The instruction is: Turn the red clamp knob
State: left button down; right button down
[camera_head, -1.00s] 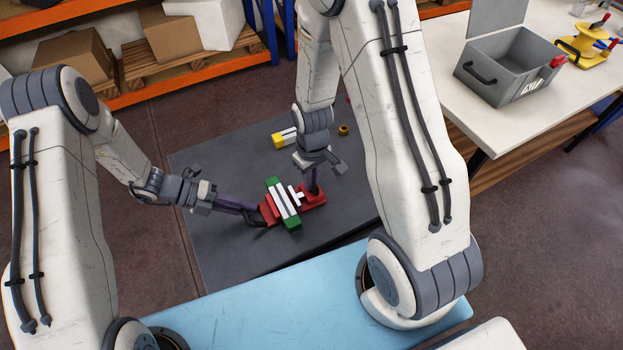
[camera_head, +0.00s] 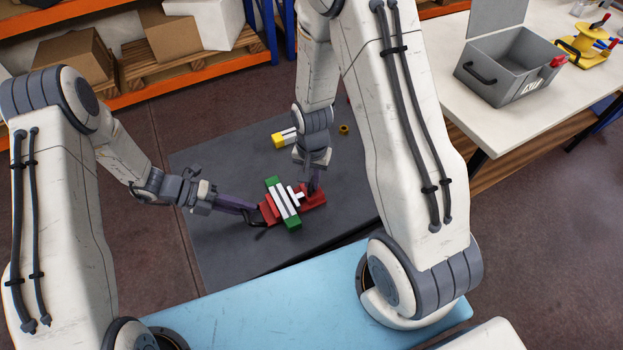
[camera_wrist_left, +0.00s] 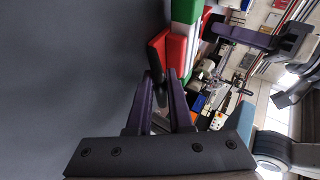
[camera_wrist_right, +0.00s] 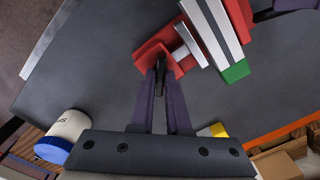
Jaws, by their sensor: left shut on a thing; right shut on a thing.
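The red clamp (camera_head: 313,199) lies on the dark grid table, with a green-ended, white-striped block (camera_head: 283,203) across its middle. A pale T-shaped part (camera_wrist_right: 186,46) sits between the block and the clamp's red end. My right gripper (camera_head: 314,186) points down at the clamp's right end. In the right wrist view its fingers (camera_wrist_right: 160,72) are shut on a small dark part there, likely the knob, mostly hidden by the fingers. My left gripper (camera_head: 255,211) reaches in from the left, low over the table. Its fingers (camera_wrist_left: 160,80) are shut on a dark handle by the clamp's red left end.
A white and blue cylinder (camera_wrist_right: 64,138) shows in the right wrist view. A grey open box (camera_head: 505,65) stands on the white bench at right.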

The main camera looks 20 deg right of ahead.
jog(key=m, duration=0.7)
dwell(0.6)
jog(key=c, duration=0.9)
grip_release()
notch_tip(320, 180, up, 12)
jog(key=shift+r, duration=0.1)
